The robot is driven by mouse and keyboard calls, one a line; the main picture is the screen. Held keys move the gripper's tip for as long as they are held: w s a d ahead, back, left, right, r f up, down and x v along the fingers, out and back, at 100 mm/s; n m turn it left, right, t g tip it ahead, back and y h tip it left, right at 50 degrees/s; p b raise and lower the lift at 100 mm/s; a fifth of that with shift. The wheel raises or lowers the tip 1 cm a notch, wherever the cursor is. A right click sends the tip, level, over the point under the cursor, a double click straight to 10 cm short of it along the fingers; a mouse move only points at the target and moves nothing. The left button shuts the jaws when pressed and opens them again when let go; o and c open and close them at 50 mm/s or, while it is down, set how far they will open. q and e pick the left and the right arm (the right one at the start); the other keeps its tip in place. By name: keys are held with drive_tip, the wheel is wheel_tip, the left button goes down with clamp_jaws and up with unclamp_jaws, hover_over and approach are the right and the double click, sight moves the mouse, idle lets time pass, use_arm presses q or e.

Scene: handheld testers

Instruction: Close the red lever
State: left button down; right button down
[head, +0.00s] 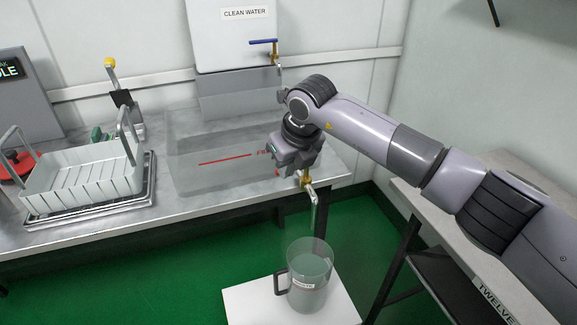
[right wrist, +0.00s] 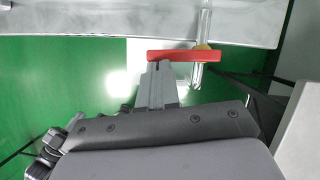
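The red lever (right wrist: 183,56) lies crosswise at the tips of my right gripper in the right wrist view, its right end over the brass tap (right wrist: 201,47). In the head view only a small red bit shows beside my right gripper (head: 289,168), which covers most of the lever. The brass tap (head: 306,181) sits at the bench's front edge with its clear spout pointing down. My right gripper's fingers (right wrist: 158,68) look close together, with their tips at the lever's left part; I cannot tell if they touch it. My left gripper is not in view.
A clear jug (head: 309,285) stands below the tap on a white stand (head: 245,300). A clear tank (head: 185,175) with a red line stands on the bench. A white rack (head: 80,190) is at left. A blue-levered tap (head: 263,41) hangs behind. A side table (head: 430,205) stands right.

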drive_tip(key=shift+f, duration=0.1)
drive_tip(key=shift+w+d, duration=0.4)
drive_tip(key=shift+d, duration=0.3)
